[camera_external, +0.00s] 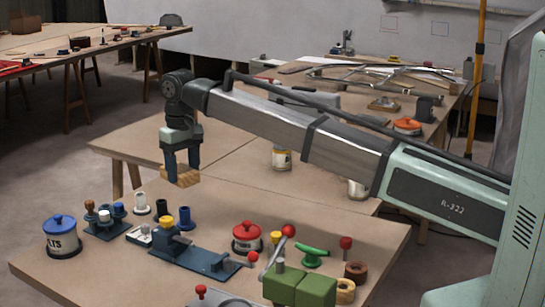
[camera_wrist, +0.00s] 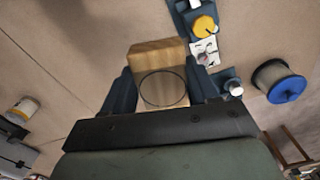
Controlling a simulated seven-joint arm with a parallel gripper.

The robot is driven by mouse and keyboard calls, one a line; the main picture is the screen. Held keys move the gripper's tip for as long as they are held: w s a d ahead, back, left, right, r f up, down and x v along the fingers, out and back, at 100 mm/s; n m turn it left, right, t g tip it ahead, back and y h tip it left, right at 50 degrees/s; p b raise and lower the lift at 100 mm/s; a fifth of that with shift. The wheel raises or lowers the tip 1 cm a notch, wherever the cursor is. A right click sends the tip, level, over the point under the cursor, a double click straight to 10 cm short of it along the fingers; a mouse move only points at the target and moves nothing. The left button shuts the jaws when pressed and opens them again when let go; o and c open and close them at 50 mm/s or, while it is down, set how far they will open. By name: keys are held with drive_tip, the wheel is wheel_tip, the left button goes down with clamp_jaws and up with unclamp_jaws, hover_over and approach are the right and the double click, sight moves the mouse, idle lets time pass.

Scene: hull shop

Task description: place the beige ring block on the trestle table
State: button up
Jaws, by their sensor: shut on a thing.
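My gripper (camera_external: 181,166) is shut on the beige ring block (camera_external: 184,178), a wood-grained piece held between its two dark fingers. The block is held in the air above the back left part of the cluttered front table (camera_external: 60,205). In the wrist view my gripper (camera_wrist: 163,88) has a finger on each side of the block (camera_wrist: 152,52), and a round outline shows on its near face. A bare tabletop (camera_external: 135,142) with trestle-like legs stands behind the front table. I cannot tell which of the tables is the trestle table.
The front table holds a blue-lidded pot (camera_external: 62,238), a blue clamp fixture (camera_external: 185,250), a red-lidded pot (camera_external: 246,238), a green vise (camera_external: 300,285) and ring pieces (camera_external: 345,290). Another table (camera_external: 90,42) stands far left.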

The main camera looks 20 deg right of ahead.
drive_tip(key=w+d+m, duration=0.2)
drive_tip(key=w+d, duration=0.4)
drive_tip(key=d, duration=0.4)
drive_tip(key=w+d+m, duration=0.1)
drive_tip(key=w+d, duration=0.6)
drive_tip(key=d, duration=0.2)
drive_tip(key=m, duration=0.3)
hover_over(311, 187)
wheel_tip(311, 187, down, 4)
drive_tip(key=shift+f, duration=5.55)
drive_tip(key=shift+f, duration=0.15)
drive_tip(key=o, duration=1.1)
wheel_tip(311, 187, up, 12)
drive_tip(key=shift+r, duration=0.2)
